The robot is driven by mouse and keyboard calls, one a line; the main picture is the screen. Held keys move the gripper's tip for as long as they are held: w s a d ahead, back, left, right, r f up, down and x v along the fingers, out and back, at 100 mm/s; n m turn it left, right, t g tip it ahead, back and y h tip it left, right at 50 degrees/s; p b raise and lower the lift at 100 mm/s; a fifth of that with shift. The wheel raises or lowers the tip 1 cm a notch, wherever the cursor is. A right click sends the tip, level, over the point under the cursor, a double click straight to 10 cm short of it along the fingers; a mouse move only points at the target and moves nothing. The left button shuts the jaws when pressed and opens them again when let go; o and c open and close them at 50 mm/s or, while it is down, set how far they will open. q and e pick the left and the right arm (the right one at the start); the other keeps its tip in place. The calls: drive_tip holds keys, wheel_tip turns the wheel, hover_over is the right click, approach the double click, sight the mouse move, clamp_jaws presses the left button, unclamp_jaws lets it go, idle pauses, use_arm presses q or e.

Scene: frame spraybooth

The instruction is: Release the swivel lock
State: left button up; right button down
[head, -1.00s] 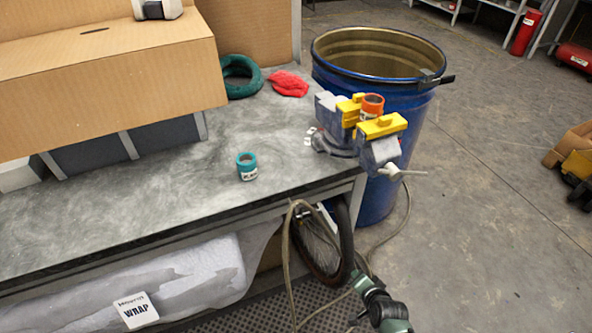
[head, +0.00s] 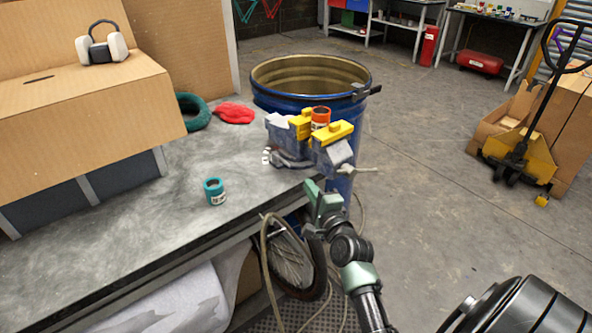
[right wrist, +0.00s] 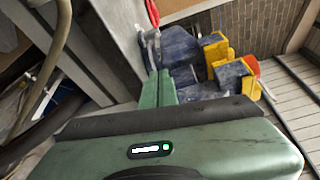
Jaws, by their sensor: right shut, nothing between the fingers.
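A blue-grey bench vise (head: 336,153) with yellow jaw covers stands at the right end of the workbench. An orange roll or tin (head: 321,116) sits between its jaws. Its round swivel base (head: 290,160) rests on the bench top; I cannot clearly pick out the swivel lock there. My right gripper (head: 313,192) is shut and empty, just in front of the bench edge and below the vise. In the right wrist view its green fingers (right wrist: 158,88) are together, pointing toward the vise (right wrist: 180,48), apparently without touching it. My left gripper is out of view.
The workbench (head: 165,225) carries a teal tin (head: 214,191), a red cloth (head: 234,113), a dark green coil (head: 193,112) and a cardboard box (head: 80,125). A blue drum (head: 345,110) stands behind the vise. A hose and wheel (head: 292,262) are under the bench edge.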

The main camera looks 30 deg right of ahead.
drive_tip(key=x, duration=0.9)
drive_tip(key=shift+w, duration=0.4)
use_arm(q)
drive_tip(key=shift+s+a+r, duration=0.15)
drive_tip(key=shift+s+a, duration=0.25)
use_arm(e)
drive_tip(key=shift+a, duration=0.15)
